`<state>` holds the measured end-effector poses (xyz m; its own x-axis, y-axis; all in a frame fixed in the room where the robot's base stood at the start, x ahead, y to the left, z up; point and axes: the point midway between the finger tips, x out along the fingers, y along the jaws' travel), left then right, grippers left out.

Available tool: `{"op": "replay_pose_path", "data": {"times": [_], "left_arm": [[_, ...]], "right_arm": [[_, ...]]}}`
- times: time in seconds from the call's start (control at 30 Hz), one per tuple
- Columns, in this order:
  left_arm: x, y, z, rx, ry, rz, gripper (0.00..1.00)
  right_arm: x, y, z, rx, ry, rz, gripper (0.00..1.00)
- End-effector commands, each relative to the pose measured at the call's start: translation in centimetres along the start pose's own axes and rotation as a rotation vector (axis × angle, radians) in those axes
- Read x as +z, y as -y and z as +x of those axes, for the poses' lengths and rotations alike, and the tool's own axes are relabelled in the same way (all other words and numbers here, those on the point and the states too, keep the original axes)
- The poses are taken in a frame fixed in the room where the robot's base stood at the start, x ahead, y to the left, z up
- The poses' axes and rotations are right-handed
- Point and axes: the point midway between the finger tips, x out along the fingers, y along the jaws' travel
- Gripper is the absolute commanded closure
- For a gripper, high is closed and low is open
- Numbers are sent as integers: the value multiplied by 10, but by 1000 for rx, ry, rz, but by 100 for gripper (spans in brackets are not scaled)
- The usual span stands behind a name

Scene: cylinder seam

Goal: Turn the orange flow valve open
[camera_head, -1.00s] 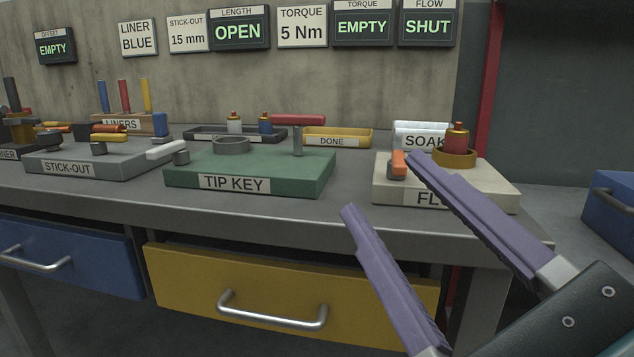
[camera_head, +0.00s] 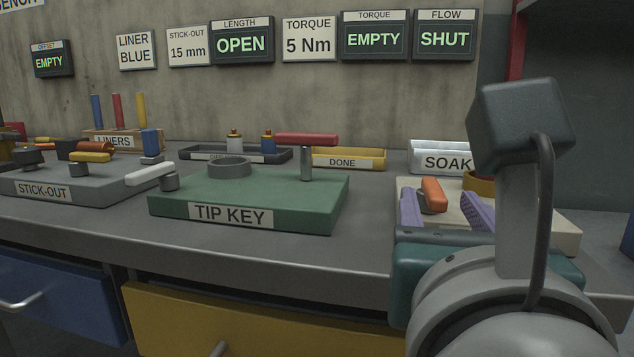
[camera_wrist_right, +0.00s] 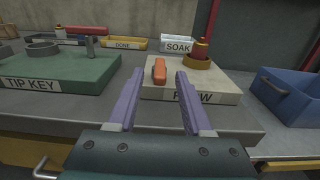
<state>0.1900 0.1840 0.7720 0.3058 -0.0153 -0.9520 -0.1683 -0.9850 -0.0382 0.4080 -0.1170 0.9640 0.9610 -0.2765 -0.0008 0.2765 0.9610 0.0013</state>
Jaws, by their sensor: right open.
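The orange valve handle (camera_head: 433,195) sits on a dark stem at the left of the cream flow block (camera_head: 550,225). In the right wrist view the handle (camera_wrist_right: 159,70) points away from me along the block, with the "FLOW" label (camera_wrist_right: 193,97) on the front face. My right gripper (camera_head: 443,209) is open, with purple fingers to either side of the handle in the head view. In the right wrist view the fingers (camera_wrist_right: 157,82) are spread and the handle shows between them, beyond their tips; contact is not visible. The flow sign (camera_head: 445,38) reads SHUT. My left gripper is not in view.
The green tip key block (camera_head: 260,195) with a red-handled key (camera_head: 306,140) stands left of the flow block. A brass-and-red piece (camera_wrist_right: 199,55) stands in a ring behind the handle. A white soak tray (camera_head: 440,157) is behind. A blue bin (camera_wrist_right: 288,95) is at right.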

Motion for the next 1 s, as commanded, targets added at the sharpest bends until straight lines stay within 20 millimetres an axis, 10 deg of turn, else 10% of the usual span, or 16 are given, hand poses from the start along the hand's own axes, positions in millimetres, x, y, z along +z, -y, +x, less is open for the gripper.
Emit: {"op": "replay_pose_path", "data": {"times": [0.57, 1.0], "left_arm": [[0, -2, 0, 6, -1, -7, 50], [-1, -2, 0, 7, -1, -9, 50]], "right_arm": [[0, 0, 38, 0, 0, -1, 50], [0, 0, 38, 0, 1, -2, 98]]}}
